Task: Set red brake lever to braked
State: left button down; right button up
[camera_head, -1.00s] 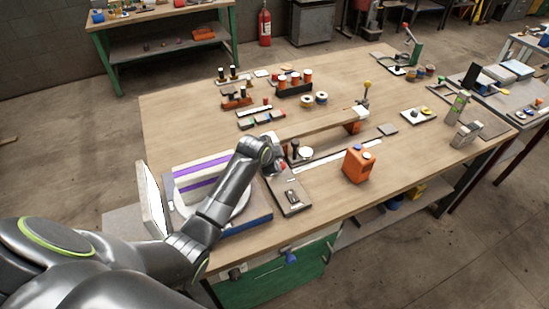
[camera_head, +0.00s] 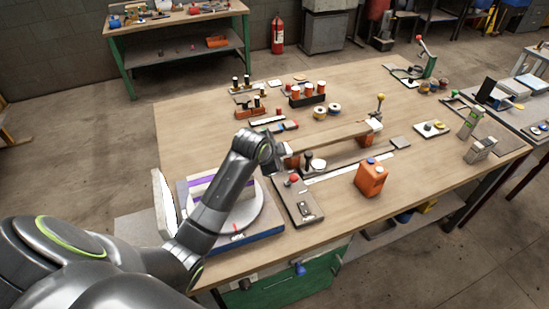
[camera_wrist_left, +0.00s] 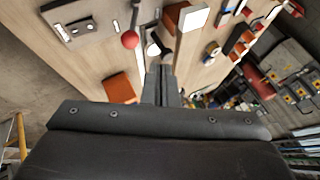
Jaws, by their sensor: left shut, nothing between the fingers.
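The red brake lever's round red knob (camera_head: 293,179) stands on a dark grey plate (camera_head: 303,209) at the table's front, right of the turntable. In the left wrist view the red knob (camera_wrist_left: 130,40) sits on a thin stem beside the grey plate (camera_wrist_left: 85,24). My left gripper (camera_wrist_left: 160,84) is shut and empty, its fingertips apart from the knob in that view. A pale brick with a purple stripe (camera_head: 204,186) stands on the white turntable (camera_head: 253,214), partly hidden by my arm. My right gripper is not in view.
An orange canister (camera_head: 370,177) stands right of the lever plate. A long wooden beam (camera_head: 335,136) and small parts lie behind. A white panel (camera_head: 164,205) stands left of the turntable.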

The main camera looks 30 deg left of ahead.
pick_arm(q)
jog(key=v, duration=0.2)
jog(key=shift+s+r, duration=0.15)
jog(key=shift+s, duration=0.05)
jog(key=shift+a, duration=0.1)
